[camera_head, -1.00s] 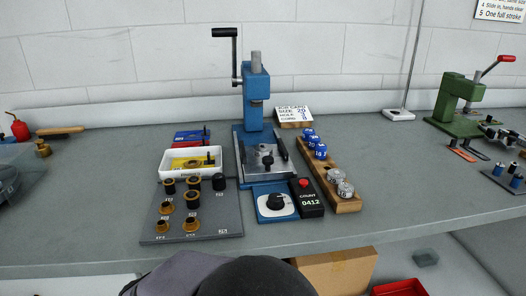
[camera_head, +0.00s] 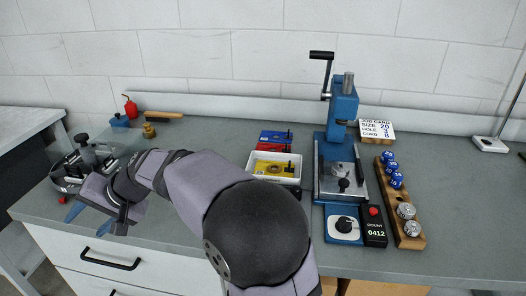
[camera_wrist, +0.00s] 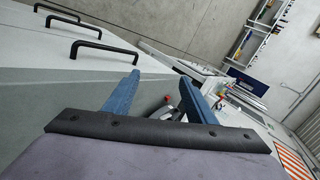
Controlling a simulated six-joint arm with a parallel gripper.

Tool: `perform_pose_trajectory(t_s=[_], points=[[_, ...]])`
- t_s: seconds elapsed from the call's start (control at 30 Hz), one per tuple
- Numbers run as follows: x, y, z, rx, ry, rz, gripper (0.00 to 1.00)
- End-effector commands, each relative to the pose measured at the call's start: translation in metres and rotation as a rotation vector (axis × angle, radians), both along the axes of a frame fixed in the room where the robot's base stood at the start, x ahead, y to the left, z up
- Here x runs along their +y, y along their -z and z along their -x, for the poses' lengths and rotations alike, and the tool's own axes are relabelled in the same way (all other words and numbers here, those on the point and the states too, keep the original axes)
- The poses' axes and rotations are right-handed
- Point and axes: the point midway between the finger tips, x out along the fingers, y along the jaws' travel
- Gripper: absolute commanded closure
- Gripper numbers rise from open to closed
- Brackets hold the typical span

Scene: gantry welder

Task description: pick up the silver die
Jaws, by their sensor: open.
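Two silver dies sit at the near end of a wooden rack (camera_head: 386,222) on the right: one (camera_head: 406,210) is just behind the other (camera_head: 412,228). My gripper (camera_head: 90,219) is at the far left, over the bench's front edge, well apart from the rack. Its blue fingers are spread and empty. The wrist view shows the open fingers (camera_wrist: 160,95) too, but no die.
A blue press (camera_head: 342,105) stands left of the rack, with a counter box (camera_head: 374,228) between. A white tray (camera_head: 274,167) stands left of the press. A clamp fixture (camera_head: 88,155) is near my gripper. Drawer handles (camera_wrist: 80,50) show in the wrist view.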

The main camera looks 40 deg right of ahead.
Motion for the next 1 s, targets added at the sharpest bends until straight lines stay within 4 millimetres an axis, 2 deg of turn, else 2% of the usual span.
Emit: perform_pose_trajectory(t_s=[0.03,0.07,0.1,0.27,0.47,0.57,0.67,0.7,0.77,0.8,0.9,1.0], points=[[0.003,-0.019,-0.007,-0.008,0.009,-0.028,0.49],[0.005,-0.026,-0.011,-0.013,0.014,-0.045,0.49],[-0.003,-0.031,-0.016,-0.012,0.029,-0.048,0.49],[-0.064,-0.029,-0.032,0.020,0.100,0.035,0.49],[-0.154,-0.031,-0.042,0.075,0.205,0.141,0.49],[-0.217,-0.035,-0.041,0.120,0.276,0.210,0.49],[-0.296,-0.042,-0.029,0.181,0.365,0.292,0.49],[-0.331,-0.044,-0.019,0.214,0.405,0.326,0.49],[-0.382,-0.048,-0.002,0.264,0.463,0.376,0.49],[-0.415,-0.050,0.013,0.298,0.500,0.408,0.49],[-0.487,-0.056,0.054,0.382,0.586,0.478,0.49],[-0.544,-0.061,0.097,0.459,0.655,0.535,0.49]])
